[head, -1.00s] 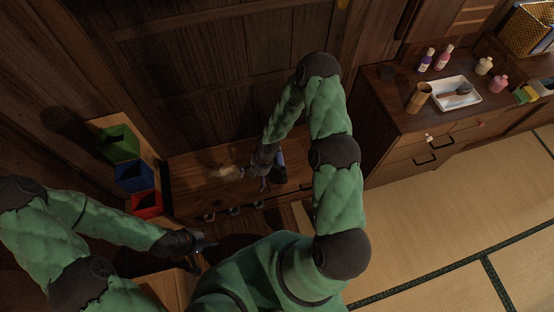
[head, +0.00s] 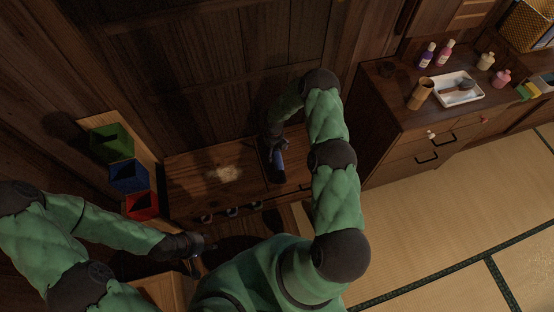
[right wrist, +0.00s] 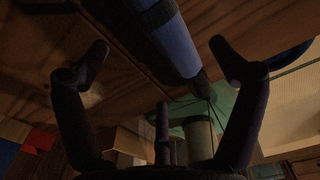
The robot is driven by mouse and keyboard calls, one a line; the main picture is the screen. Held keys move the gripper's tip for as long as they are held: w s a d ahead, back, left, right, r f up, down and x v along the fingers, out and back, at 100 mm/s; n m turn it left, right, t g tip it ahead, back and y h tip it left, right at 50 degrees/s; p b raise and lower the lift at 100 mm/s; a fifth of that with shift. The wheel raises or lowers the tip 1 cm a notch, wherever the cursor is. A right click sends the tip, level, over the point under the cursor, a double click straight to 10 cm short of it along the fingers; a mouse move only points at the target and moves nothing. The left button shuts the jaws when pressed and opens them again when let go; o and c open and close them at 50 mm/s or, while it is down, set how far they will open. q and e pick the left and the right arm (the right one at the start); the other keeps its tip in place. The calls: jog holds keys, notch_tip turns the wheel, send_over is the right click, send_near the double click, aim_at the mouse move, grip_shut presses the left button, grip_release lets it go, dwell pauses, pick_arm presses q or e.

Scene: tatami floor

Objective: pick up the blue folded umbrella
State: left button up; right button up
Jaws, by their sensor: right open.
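The blue folded umbrella (head: 281,162) is on the low wooden cabinet, partly hidden by my right gripper and forearm in the head view. In the right wrist view its blue shaft (right wrist: 176,42) runs diagonally from the top edge down to a dark narrow end. My right gripper (head: 275,150) is above the umbrella. In the right wrist view its fingers (right wrist: 160,60) are spread wide, with the umbrella beyond and between them, not gripped. My left gripper (head: 199,246) is at lower left, away from the umbrella; its fingers are too dark and small to read.
Green (head: 110,142), blue (head: 129,174) and red (head: 142,204) bins stand left of the low cabinet (head: 190,172). At right, a taller chest (head: 398,150) carries a white tray (head: 470,93), a brown cup (head: 421,95) and bottles. The tatami (head: 440,215) is clear.

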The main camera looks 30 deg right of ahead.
aim_at(275, 156)
jog(key=shift+s+d+f+b, duration=0.1)
jog(key=shift+f+b, duration=0.75)
jog(key=shift+f, duration=0.85)
jog(key=shift+s+f+b, duration=0.1)
jog(key=shift+f+b, duration=0.7)
jog(key=shift+f, duration=0.85)
jog(key=shift+r, duration=0.1)
jog(key=c, duration=1.4)
